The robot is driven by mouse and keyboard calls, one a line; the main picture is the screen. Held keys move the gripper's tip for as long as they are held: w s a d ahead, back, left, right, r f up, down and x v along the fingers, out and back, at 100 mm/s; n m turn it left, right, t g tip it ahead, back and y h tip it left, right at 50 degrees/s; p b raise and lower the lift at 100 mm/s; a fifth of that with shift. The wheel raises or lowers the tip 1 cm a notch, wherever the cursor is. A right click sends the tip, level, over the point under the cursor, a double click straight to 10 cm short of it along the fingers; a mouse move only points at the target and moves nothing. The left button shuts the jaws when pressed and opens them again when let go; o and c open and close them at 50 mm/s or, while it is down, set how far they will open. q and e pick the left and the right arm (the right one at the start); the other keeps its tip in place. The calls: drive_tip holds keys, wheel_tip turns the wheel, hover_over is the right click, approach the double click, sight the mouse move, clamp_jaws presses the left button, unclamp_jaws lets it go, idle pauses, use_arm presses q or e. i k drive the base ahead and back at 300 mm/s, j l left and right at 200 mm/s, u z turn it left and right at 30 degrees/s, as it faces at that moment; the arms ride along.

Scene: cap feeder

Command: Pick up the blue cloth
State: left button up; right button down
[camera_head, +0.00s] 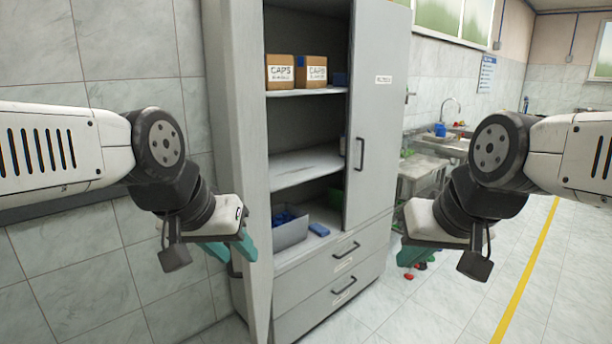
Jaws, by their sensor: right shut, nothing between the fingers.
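A small flat blue item (319,229), perhaps the folded blue cloth, lies on the bottom shelf of the open cabinet, right of a grey bin (291,233). It is too small to be sure that it is cloth. My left gripper (231,247), with teal fingers, is at the cabinet's left edge, in front of and apart from the blue item. Its finger gap is not clear. My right gripper (405,240) is shut and empty, to the right of the cabinet and apart from it.
The cabinet's left door (240,150) stands open beside my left gripper; its right door (377,110) covers part of the shelves. Cardboard boxes (311,72) stand on the upper shelf. Drawers (330,275) are below. A sink counter (440,148) is behind, with free floor at right.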

sight(319, 230)
drive_tip(key=i+l+u, duration=0.1)
drive_tip(key=i+l, duration=0.15)
drive_tip(key=i+l+u, duration=0.15)
drive_tip(key=l, duration=0.35)
drive_tip(key=i+l+u, duration=0.1)
drive_tip(key=i+l, duration=0.25)
drive_tip(key=i+l+u, duration=0.1)
drive_tip(key=l, duration=0.25)
drive_tip(key=i+l+u, duration=0.1)
drive_tip(key=i+l, duration=0.2)
drive_tip(key=i+l+u, duration=0.1)
drive_tip(key=l, duration=0.3)
drive_tip(key=i+l+u, duration=0.1)
drive_tip(key=i+l, duration=0.2)
drive_tip(key=i+l+u, duration=0.1)
drive_tip(key=l, duration=0.4)
drive_tip(key=i+l+u, duration=0.1)
drive_tip(key=l, duration=0.35)
drive_tip(key=i+l, duration=0.1)
drive_tip(key=i, duration=0.3)
